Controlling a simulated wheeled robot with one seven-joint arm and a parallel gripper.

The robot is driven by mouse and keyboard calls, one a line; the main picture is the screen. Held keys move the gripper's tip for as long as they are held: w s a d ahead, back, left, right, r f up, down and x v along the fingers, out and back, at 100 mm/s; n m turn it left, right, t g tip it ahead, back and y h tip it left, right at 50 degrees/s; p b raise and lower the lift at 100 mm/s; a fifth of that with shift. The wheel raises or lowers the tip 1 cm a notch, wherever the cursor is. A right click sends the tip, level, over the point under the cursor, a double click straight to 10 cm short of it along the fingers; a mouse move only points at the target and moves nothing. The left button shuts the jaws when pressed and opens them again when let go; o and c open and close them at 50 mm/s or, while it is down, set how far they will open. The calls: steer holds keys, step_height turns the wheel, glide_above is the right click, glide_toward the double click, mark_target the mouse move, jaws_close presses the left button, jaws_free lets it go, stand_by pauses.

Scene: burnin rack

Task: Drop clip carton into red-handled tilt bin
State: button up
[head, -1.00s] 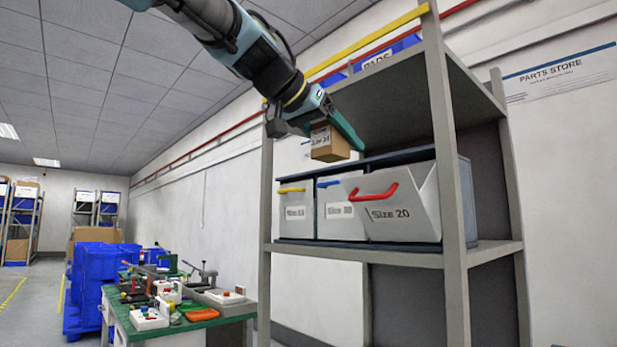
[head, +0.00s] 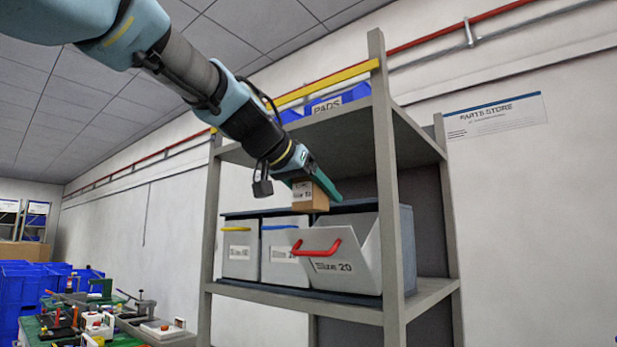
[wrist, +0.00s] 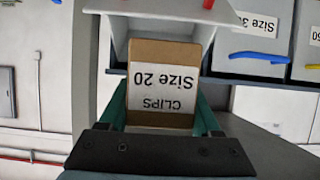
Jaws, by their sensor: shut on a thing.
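The clip carton (head: 310,195) is a small brown box with a white label. In the wrist view the carton (wrist: 162,85) reads "CLIPS Size 20", upside down, between the green fingers. My gripper (head: 318,186) is shut on it and holds it in the air, in front of and above the bins. The red-handled tilt bin (head: 345,265) is white, labelled Size 20, and tipped open toward the front. Its red handle (head: 316,249) is at the upper left of its front. In the wrist view the bin (wrist: 110,45) lies beyond the carton, its inside largely hidden.
A yellow-handled bin (head: 240,250) and a blue-handled bin (head: 283,262) stand shut to the left on the same shelf. The upper shelf (head: 400,130) is above. A cluttered bench (head: 110,330) stands lower left.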

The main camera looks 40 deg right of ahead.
steer(key=shift+w+d+p, duration=0.25)
steer(key=shift+d+p, duration=0.8)
steer(key=shift+p, duration=0.2)
steer(key=shift+w+d+p, duration=0.25)
steer(key=shift+d+p, duration=0.75)
steer(key=shift+p, duration=0.2)
steer(key=o, duration=1.5)
steer(key=shift+a, duration=0.1)
steer(key=b+v, duration=0.5)
steer(key=v, duration=0.5)
steer(key=shift+a+r, duration=0.25)
